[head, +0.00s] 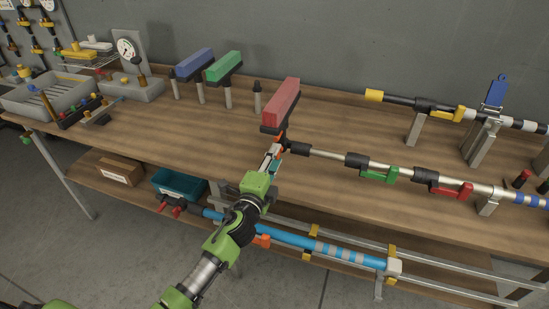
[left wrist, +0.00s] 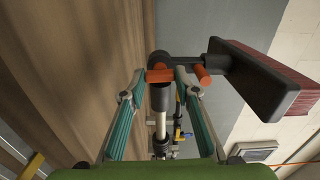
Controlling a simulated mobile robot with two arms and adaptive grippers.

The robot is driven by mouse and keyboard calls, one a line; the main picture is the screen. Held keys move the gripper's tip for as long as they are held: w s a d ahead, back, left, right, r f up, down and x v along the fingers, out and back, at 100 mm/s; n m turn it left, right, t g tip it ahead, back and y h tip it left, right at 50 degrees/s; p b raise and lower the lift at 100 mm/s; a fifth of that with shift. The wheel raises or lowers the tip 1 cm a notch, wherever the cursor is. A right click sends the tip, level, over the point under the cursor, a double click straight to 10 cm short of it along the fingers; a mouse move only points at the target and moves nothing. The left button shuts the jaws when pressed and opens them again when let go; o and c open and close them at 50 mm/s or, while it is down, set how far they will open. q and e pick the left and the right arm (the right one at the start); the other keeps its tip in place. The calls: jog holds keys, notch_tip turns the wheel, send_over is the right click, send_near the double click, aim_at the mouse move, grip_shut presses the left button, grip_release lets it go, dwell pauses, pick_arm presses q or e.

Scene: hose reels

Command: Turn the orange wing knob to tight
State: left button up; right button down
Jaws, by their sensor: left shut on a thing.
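The orange wing knob (left wrist: 160,76) sits at the joint between a pole (left wrist: 161,122) and a red-and-black head (left wrist: 265,75). In the left wrist view it lies between the fingertips of my left gripper (left wrist: 160,75), which is shut on it. In the head view my left gripper (head: 275,157) reaches in from below to this joint, and only bits of orange (head: 280,143) show there. A second orange piece (left wrist: 201,75) shows just right of the fingers; I cannot tell whether it belongs to the same knob. My right gripper is not in view.
The pole carries a green clamp (head: 379,174) and a red clamp (head: 452,190). Blue (head: 194,64) and green (head: 224,66) heads stand behind on the bench. Another pole (head: 398,100) lies at the right. A light-blue pole (head: 290,237) lies below the bench edge.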

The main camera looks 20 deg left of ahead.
pick_arm(q)
jog(key=shift+m, duration=0.5)
jog(key=o, duration=1.1)
jog(key=s, duration=1.2)
jog(key=shift+a, duration=0.2)
